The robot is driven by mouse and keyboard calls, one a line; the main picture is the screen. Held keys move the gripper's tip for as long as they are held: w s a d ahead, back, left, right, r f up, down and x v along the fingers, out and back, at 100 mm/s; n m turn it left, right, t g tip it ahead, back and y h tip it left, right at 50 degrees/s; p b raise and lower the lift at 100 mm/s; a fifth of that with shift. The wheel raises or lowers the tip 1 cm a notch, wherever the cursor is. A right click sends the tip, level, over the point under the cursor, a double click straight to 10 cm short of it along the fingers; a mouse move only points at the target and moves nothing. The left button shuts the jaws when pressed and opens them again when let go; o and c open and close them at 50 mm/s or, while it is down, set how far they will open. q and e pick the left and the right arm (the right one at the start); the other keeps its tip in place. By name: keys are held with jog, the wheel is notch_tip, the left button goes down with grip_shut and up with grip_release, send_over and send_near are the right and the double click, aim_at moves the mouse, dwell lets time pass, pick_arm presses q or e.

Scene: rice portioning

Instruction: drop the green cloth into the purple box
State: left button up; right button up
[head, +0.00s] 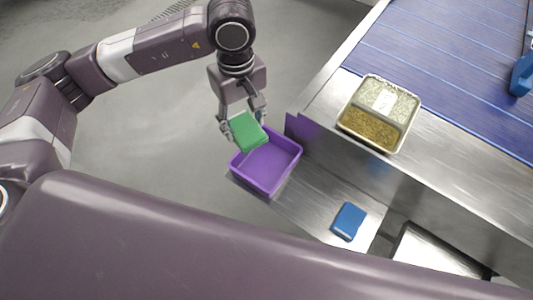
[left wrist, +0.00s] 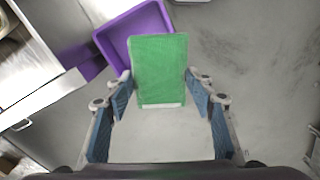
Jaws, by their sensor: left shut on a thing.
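The green cloth (head: 247,132) is a folded green block with a pale edge. My left gripper (head: 243,122) is shut on it and holds it above the upper left rim of the purple box. In the left wrist view the cloth (left wrist: 159,70) sits between the blue-padded fingers (left wrist: 157,88), its far end over the box. The purple box (head: 285,173) is an open tray on a low metal shelf; its inside looks empty where it shows. It also shows in the left wrist view (left wrist: 107,38), partly hidden by the cloth. My right gripper is not in view.
A blue folded block (head: 348,221) lies on the metal shelf (head: 313,211) right of the box. A tray of food (head: 347,126) stands on the higher metal counter beside a blue conveyor belt (head: 440,60). A blue object (head: 522,76) is at the right edge. Grey floor lies left.

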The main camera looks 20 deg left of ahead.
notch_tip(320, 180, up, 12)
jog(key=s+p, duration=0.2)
jog(key=p, duration=0.9)
pick_arm(q)
jog(key=d+f+n+b, duration=0.1)
jog(key=f+n, duration=0.4)
jog(key=n, duration=0.4)
jog(key=w+d+f+n+b, duration=0.1)
jog(key=f+n+b, duration=0.1)
jog(key=f+n, duration=0.3)
jog(key=d+f+n+b, duration=0.1)
jog(key=f+n, duration=0.4)
jog(key=n, duration=0.9)
jog(key=shift+w+f, duration=0.1)
jog(key=shift+w, duration=0.15)
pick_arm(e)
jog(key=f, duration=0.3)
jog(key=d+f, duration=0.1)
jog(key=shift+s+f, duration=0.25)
pick_arm(q)
jog(key=o, duration=1.2)
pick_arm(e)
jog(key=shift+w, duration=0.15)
